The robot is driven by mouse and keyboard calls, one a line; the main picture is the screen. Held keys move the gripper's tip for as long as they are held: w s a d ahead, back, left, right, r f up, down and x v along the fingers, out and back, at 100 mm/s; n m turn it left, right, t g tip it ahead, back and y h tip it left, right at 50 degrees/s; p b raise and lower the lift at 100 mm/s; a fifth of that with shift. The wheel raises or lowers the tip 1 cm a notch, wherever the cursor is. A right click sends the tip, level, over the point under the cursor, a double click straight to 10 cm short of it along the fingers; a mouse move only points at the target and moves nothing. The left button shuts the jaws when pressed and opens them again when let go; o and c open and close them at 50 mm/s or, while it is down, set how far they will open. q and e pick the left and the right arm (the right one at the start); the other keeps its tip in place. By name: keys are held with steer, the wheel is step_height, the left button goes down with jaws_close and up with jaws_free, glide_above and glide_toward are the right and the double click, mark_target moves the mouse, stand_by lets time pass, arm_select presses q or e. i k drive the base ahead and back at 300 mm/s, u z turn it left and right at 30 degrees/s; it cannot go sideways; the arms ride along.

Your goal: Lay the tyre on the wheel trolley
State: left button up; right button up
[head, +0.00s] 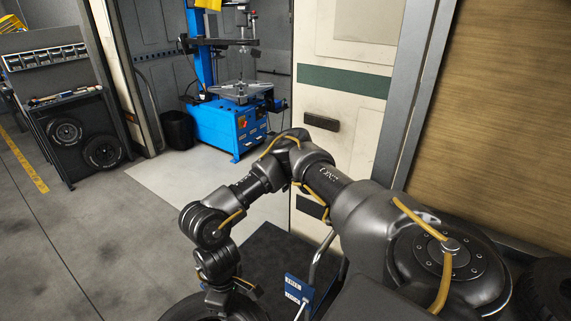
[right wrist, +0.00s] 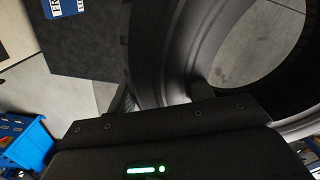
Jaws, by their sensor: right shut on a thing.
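The tyre (head: 185,308) is a black ring, partly cut off at the bottom edge of the head view. My right gripper (head: 228,290) is shut on its rim. In the right wrist view the tyre (right wrist: 180,45) fills the upper right, with a gripper finger (right wrist: 202,90) against its wall. The wheel trolley has a dark flat deck (head: 262,250), a bent metal handle and a blue-and-white label (head: 297,288). Its deck (right wrist: 95,50) also shows beside the tyre in the wrist view. I cannot tell the tyre's height relative to the deck. My left gripper is out of view.
A blue tyre machine (head: 228,125) stands beyond the doorway, with a black bin (head: 177,130) beside it. A rack (head: 75,115) with tyres stands at the left. Another dark tyre (head: 550,285) is at lower right. The grey floor at left is clear.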

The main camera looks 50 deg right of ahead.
mark_target(276, 273)
steer(key=z, duration=0.45)
steer(key=i, duration=1.6)
steer(key=z, duration=0.3)
